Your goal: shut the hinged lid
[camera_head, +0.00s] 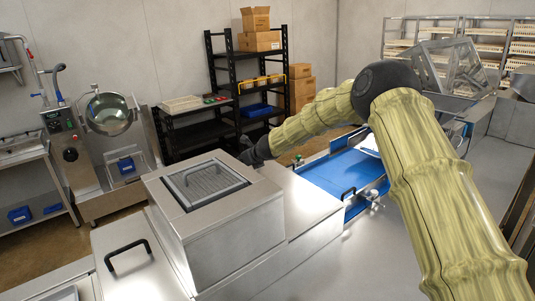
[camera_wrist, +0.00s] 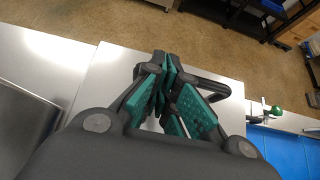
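My gripper (camera_head: 257,150) is beyond the far right corner of the raised steel box in the head view. In the wrist view its teal-padded fingers (camera_wrist: 163,70) come together at the tips and look shut. A black bar handle (camera_wrist: 215,85) on a flat steel panel (camera_wrist: 105,75) lies right beside and partly behind the fingers. I cannot tell whether they touch it. I cannot tell for sure which part is the hinged lid. A steel cover with a black handle (camera_head: 128,254) lies flat at the lower left. The raised box has a square opening with a grid (camera_head: 207,184).
A blue conveyor (camera_head: 340,172) with a black handle beside it lies right of the box. A framed clear guard (camera_head: 450,66) stands tilted farther right. A tempering bowl (camera_head: 109,114) and a black shelf (camera_head: 243,85) stand behind. Floor is open between them.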

